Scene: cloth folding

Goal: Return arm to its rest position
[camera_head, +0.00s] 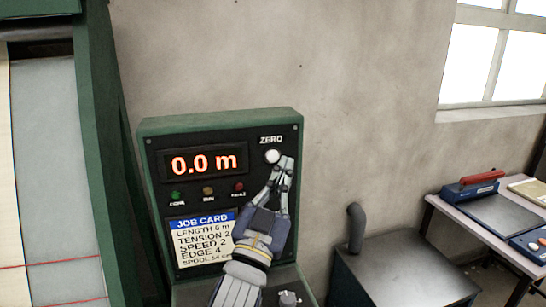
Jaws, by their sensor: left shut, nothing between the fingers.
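My left gripper (284,166) is shut and empty. Its fingertips are just below and right of the round white ZERO button (272,156) on the green control box (220,121); I cannot tell whether they touch it. My left arm (243,275) rises from the bottom of the view in front of the box. The display (204,162) reads 0.0 m in red. My right gripper is not in view.
A job card (203,241) is partly hidden by my left arm. A dark cabinet (405,270) with a bent pipe (356,225) stands right of the box. A table (470,231) with a red-handled device (480,186) is farther right. A green frame (100,120) rises at left.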

